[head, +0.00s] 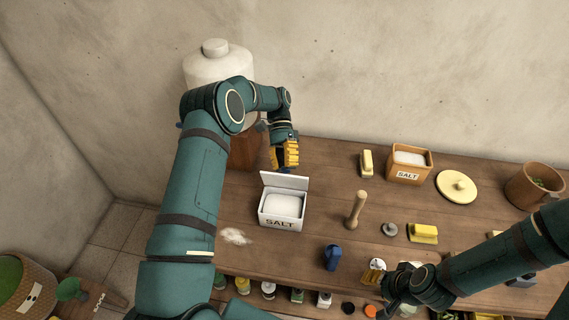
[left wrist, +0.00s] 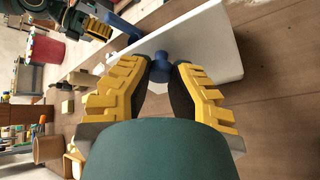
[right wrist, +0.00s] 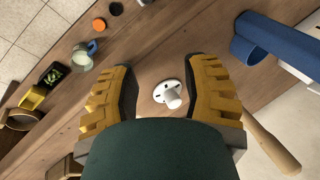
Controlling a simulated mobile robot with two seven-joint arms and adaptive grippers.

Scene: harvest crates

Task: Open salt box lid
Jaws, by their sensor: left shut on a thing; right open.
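The white salt box (head: 282,222) stands on the wooden table, full of white salt. Its lid (head: 285,181) stands up along the back edge, so the box is open. My left gripper (head: 286,158) is behind the raised lid. In the left wrist view my left gripper (left wrist: 161,75) is shut on a small blue knob (left wrist: 160,67) on the white lid (left wrist: 200,50). My right gripper (right wrist: 163,75) is open above the table; a white piece with dark holes (right wrist: 170,93) shows between its fingers, apart from them.
A blue object (head: 332,257) and a wooden pestle (head: 356,210) stand right of the box. A wooden salt box (head: 408,176), yellow blocks (head: 422,233) and a pale round lid (head: 457,187) lie farther right. Spilled salt (head: 234,236) lies to the left. A white jar (head: 217,64) stands behind my left arm.

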